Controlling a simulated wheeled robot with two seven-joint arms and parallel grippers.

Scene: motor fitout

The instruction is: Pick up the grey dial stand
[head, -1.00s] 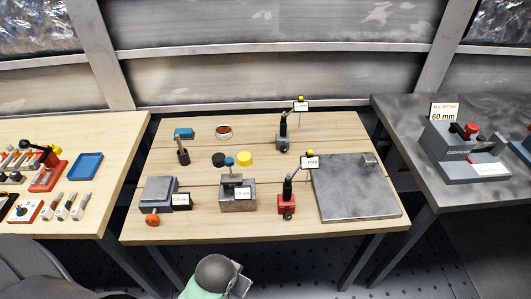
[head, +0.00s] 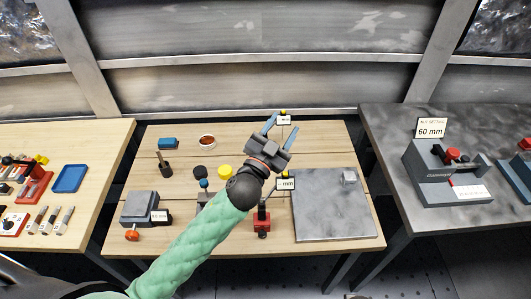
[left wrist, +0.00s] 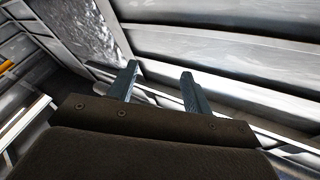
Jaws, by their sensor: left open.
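The grey dial stand stands at the back of the middle wooden table. My right gripper is not in view.
The table's back right is clear.

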